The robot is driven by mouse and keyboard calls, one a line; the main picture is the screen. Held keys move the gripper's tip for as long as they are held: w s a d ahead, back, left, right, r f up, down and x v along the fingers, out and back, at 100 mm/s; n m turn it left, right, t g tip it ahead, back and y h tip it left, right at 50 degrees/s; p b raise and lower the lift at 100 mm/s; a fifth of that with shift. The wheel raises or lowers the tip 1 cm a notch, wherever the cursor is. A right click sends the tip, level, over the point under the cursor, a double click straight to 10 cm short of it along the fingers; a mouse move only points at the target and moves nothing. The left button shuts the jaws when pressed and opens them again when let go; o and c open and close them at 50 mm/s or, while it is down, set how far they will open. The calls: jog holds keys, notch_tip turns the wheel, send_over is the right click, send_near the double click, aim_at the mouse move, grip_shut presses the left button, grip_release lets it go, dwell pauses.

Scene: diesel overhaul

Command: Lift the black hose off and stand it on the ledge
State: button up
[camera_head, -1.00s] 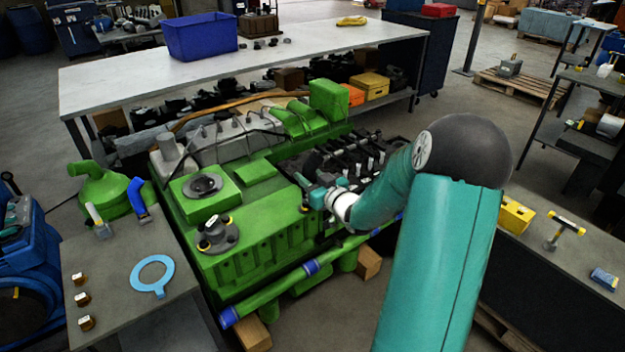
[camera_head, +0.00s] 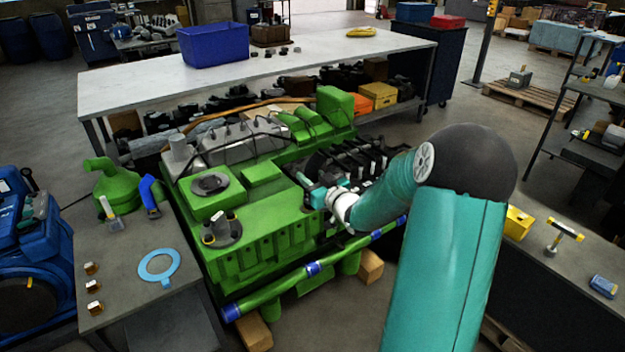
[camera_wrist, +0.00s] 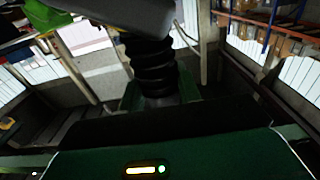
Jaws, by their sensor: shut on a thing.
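The black ribbed hose (camera_wrist: 155,68) stands roughly upright in the middle of the wrist view. Its lower end sits between the fingers of my gripper (camera_wrist: 160,100), which is shut on it. A grey part covers the hose's top in that view. In the head view my gripper (camera_head: 306,190) is small and sits at the green engine (camera_head: 240,235), by the dark open section of its top. The hose cannot be made out clearly there. I cannot tell which surface is the ledge.
A long bench (camera_head: 130,88) with a blue bin (camera_head: 213,45) stands behind the engine. A left table (camera_head: 120,260) holds a light-blue ring (camera_head: 159,266) and a green housing (camera_head: 115,187). A right table holds a yellow box (camera_head: 518,222). A blue-banded green pipe (camera_head: 285,285) runs along the engine's front.

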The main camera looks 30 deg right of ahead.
aim_at(312, 164)
jog(key=shift+s+a+r, duration=0.1)
jog(key=shift+r, duration=0.2)
jog(key=shift+w, duration=0.25)
jog(key=shift+s+r, duration=0.15)
jog(key=shift+r, duration=0.3)
jog(key=shift+r, duration=1.55)
jog(key=shift+f, duration=0.15)
